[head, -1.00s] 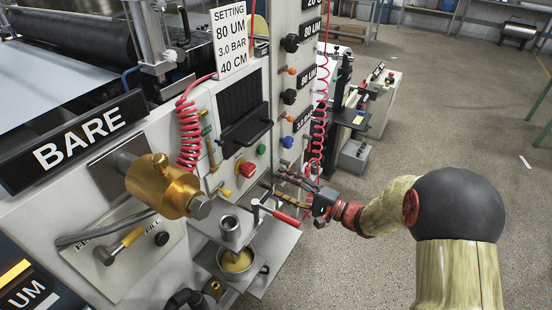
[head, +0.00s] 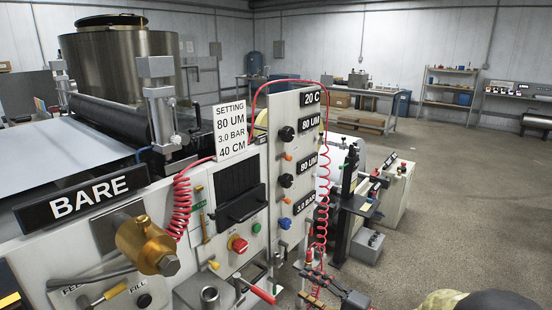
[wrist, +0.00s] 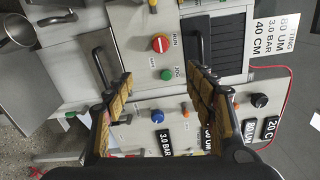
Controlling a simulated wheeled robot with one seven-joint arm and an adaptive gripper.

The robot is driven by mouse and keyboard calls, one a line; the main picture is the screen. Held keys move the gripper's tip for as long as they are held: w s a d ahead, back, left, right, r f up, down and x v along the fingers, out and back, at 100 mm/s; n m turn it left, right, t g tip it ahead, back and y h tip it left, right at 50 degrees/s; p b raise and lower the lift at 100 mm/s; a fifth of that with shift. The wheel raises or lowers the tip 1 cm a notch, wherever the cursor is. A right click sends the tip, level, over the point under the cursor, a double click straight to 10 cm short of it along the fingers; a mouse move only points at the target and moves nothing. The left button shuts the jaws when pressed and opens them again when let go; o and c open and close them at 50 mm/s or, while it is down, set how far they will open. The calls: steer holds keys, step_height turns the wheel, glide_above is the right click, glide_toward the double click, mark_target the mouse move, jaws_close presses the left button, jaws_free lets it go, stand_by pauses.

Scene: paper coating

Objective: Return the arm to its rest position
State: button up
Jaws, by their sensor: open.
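My gripper (wrist: 162,82) is open and empty in the wrist view. Its two tan-padded fingers stand apart, with the front of the machine panel (wrist: 140,75) behind the gap. In the head view my gripper (head: 312,283) is at the bottom edge, right of the red-handled lever (head: 262,294) and in front of the lower panel. A gap shows between gripper and lever. Part of my arm (head: 450,300) shows at the bottom right; the rest is out of frame.
The panel carries a red knob (head: 238,244), a blue knob (head: 285,223) and a coiled red hose (head: 322,210) close above my gripper. A brass cylinder (head: 145,243) juts out at left. A smaller machine (head: 350,205) stands behind. Open floor (head: 460,200) lies to the right.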

steer(key=s+a+f+g+h, duration=0.1)
steer(key=s+a+f+g, duration=0.2)
steer(key=s+f+g, duration=0.55)
steer(key=s+d+r+n+g+h+p, duration=0.1)
steer(key=s+r+h, duration=0.1)
steer(key=s, duration=0.5)
steer(key=s+d+r+n+g+h+p, duration=0.1)
steer(key=s+d+r+n+h, duration=0.15)
steer(key=s, duration=0.45)
steer(key=s+d+r+n+t+h+p, duration=0.1)
steer(key=s+d+r+n+h+p, duration=0.15)
steer(key=s+d+r+h, duration=0.55)
step_height(320, 180, up, 14)
steer(key=d+n+t+p, duration=0.1)
steer(key=n+t+p, duration=0.1)
steer(key=n+t, duration=0.1)
steer(key=shift+s+d+t+h+p, duration=0.15)
steer(key=shift+d+t+h+p, duration=0.15)
steer(key=shift+t, duration=0.25)
